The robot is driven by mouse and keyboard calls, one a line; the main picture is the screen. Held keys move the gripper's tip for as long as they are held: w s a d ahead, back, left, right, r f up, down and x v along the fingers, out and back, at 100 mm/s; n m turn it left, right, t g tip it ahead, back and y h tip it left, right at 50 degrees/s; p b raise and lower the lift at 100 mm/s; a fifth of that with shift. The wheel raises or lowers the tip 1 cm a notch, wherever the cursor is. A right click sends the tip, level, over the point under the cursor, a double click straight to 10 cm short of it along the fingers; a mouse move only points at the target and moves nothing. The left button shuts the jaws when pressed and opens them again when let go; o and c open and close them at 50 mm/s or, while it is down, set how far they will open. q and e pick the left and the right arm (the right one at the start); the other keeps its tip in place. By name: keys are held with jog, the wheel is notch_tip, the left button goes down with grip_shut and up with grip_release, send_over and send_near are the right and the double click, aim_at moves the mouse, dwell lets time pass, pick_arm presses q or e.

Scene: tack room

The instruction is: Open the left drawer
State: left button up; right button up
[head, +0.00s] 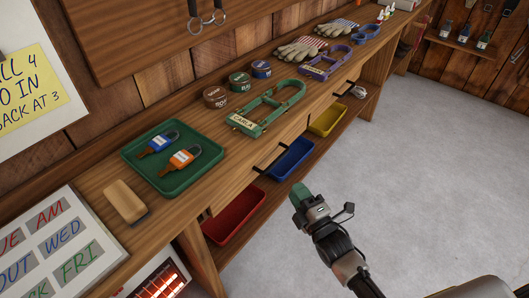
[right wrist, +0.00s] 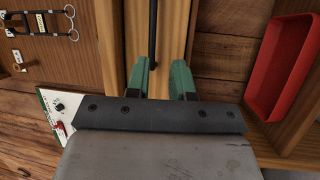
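The left drawer (head: 238,183) is a wooden front under the bench top, with a black bar handle (head: 270,159). It looks shut. My right gripper (head: 300,194) has green fingertips and is in front of the bench, below and to the right of that handle in the head view, apart from it. In the right wrist view my right gripper (right wrist: 162,77) is open and empty. A black bar handle (right wrist: 153,35) lies ahead of it, between the finger lines and closer to the left finger. My left gripper is not in view.
A red bin (head: 234,214), a blue bin (head: 291,158) and a yellow bin (head: 328,117) sit on the shelf below. A green tray (head: 186,184) with padlocks and a green halter (head: 266,108) lie on the bench top. The grey floor (head: 430,170) at right is clear.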

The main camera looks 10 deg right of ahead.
aim_at(277, 160)
pick_arm(q)
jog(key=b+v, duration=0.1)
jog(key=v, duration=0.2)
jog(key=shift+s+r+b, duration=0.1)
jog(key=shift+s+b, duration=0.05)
jog(key=shift+b, duration=0.15)
pick_arm(e)
jog(key=x, duration=0.7)
jog(key=r+x, duration=0.1)
jog(key=x, duration=0.3)
jog(key=shift+a, duration=0.1)
jog(key=shift+c, duration=0.3)
grip_shut()
